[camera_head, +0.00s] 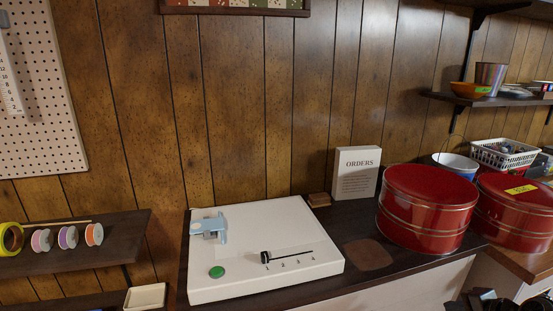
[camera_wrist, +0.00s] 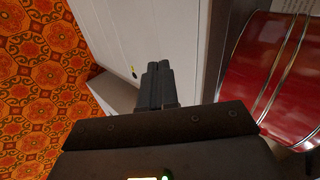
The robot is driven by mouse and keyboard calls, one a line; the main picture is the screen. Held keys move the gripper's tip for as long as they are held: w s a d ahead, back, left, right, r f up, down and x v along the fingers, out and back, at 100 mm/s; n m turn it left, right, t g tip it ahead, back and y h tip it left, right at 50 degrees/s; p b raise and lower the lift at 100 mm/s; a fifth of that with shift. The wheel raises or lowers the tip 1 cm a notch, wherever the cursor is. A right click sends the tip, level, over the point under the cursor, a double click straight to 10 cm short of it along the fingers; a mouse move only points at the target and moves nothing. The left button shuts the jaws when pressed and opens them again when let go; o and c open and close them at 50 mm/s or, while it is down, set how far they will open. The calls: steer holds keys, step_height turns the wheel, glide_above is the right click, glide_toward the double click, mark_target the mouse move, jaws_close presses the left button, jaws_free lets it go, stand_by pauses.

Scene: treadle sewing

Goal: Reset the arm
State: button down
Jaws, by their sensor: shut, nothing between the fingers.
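My gripper (camera_wrist: 158,70) is in the wrist view, with its two dark fingers together and nothing between them. It points along a pale panelled surface (camera_wrist: 185,30), and I cannot tell how far off that surface is. A red tin (camera_wrist: 290,75) shows to the right of the fingers, apart from them. In the head view, a dark shape is cut off at the lower right edge, and I cannot tell whether it is part of my arm.
A white machine (camera_head: 255,235) with a green button, a slider and a blue clamp sits on the dark counter (camera_head: 415,262). An orders sign (camera_head: 356,173) and red tins (camera_head: 425,205) stand right of it. Thread spools (camera_head: 68,237) sit on a left shelf. Patterned orange carpet (camera_wrist: 40,80) lies below.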

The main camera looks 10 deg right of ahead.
steer(key=s+a+f+n+t+h, duration=0.15)
steer(key=s+a+n, duration=0.25)
steer(key=s+a, duration=0.55)
steer(key=s+a+f+n+h, duration=0.1)
steer(key=s+a+f+n, duration=0.2)
steer(key=s+a, duration=0.7)
steer(key=s+a+r+n+t+y, duration=0.1)
steer(key=s+a+r+n+t, duration=0.1)
steer(key=s+a+r+n, duration=0.3)
steer(key=s+a+r+n+t+y, duration=0.1)
steer(key=s+a+r+n, duration=0.4)
steer(key=s+r, duration=0.7)
step_height(320, 180, up, 4)
steer(key=shift+a+f+t, duration=0.2)
steer(key=shift+a+t, duration=0.25)
steer(key=shift+a, duration=0.4)
steer(key=shift+y, duration=0.25)
